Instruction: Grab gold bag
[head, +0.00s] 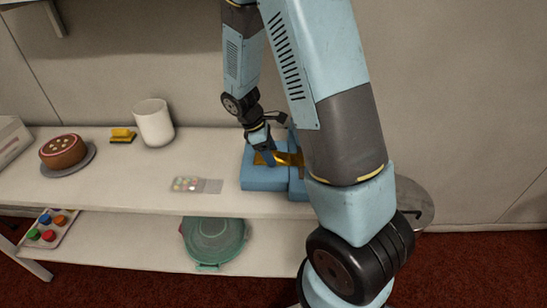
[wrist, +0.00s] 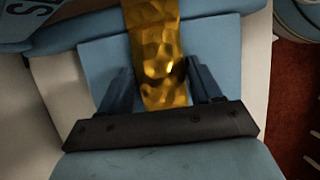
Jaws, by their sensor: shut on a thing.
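The gold bag (wrist: 155,30) is a shiny, crumpled gold piece. In the wrist view it runs from the top edge down between the two fingers of my gripper (wrist: 160,85). My gripper is shut on it, with one finger at each side. In the head view the gold bag (head: 290,159) shows as a small gold patch over a blue box (head: 264,180). My gripper (head: 268,157) is right at it there. My own arm hides part of the blue box and the area to its right.
On the white shelf (head: 150,197) stand a brown cake (head: 63,151) on a grey turntable, a yellow item (head: 122,135), a white cup (head: 153,123) and a clear pack of coloured pieces (head: 187,184). A green round container (head: 213,240) sits on the lower shelf. The shelf's front middle is clear.

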